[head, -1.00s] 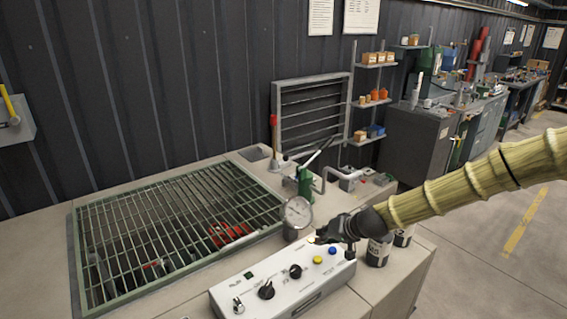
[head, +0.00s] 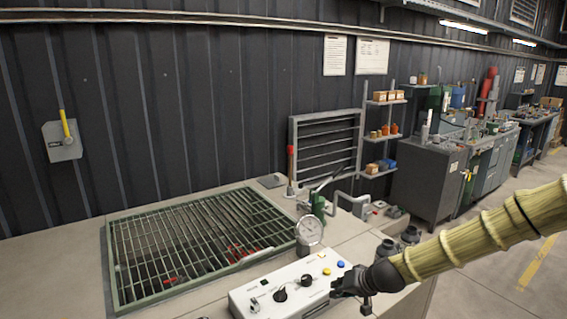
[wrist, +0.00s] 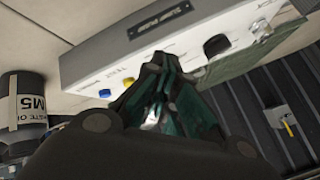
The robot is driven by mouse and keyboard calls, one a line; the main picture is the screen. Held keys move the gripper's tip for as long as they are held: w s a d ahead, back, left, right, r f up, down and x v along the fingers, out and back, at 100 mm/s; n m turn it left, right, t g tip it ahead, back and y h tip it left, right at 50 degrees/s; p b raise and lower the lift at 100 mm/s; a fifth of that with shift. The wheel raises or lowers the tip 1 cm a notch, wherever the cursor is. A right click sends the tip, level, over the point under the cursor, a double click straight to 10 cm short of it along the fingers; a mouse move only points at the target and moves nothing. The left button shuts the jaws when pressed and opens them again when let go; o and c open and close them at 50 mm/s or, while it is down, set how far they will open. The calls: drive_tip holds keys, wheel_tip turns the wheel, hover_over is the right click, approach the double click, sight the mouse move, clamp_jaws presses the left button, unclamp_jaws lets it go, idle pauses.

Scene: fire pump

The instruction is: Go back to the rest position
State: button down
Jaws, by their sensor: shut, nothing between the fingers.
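My gripper (head: 350,287) is at the right end of the white control box, close to its front face. It is shut and empty. The wrist view shows its dark fingers (wrist: 165,95) closed together, with the control box behind them. The control box (head: 262,300) has black knobs, a yellow button (head: 327,271) and a blue button (head: 340,264). I cannot tell whether the fingers touch the box. My arm reaches in from the right of the head view.
A gauge (head: 309,230) stands behind the box, beside a green hand pump (head: 318,207). A green-framed grating (head: 113,265) covers a pit at left. Dark containers (head: 388,250) stand beside my arm. A lever switch (head: 65,140) is on the wall. Floor is clear at right.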

drive_tip(key=s+f+g+h+b, duration=0.2)
drive_tip(key=s+f+g+h, duration=0.15)
drive_tip(key=s+f, duration=1.8)
drive_tip(key=s+d+f+g, duration=0.1)
drive_tip(key=s+d+f, duration=0.1)
drive_tip(key=s, duration=0.6)
drive_tip(key=s+d+f+g+h+b, duration=0.1)
drive_tip(key=s+d+f, duration=0.1)
drive_tip(key=s, duration=0.7)
drive_tip(key=s+d+f+g+h, duration=0.1)
drive_tip(key=s+d+f, duration=0.1)
drive_tip(key=s, duration=0.6)
drive_tip(key=shift+s+d+f+n+b, duration=0.15)
drive_tip(key=shift+s+f+n+b, duration=0.2)
drive_tip(key=shift+f, duration=0.2)
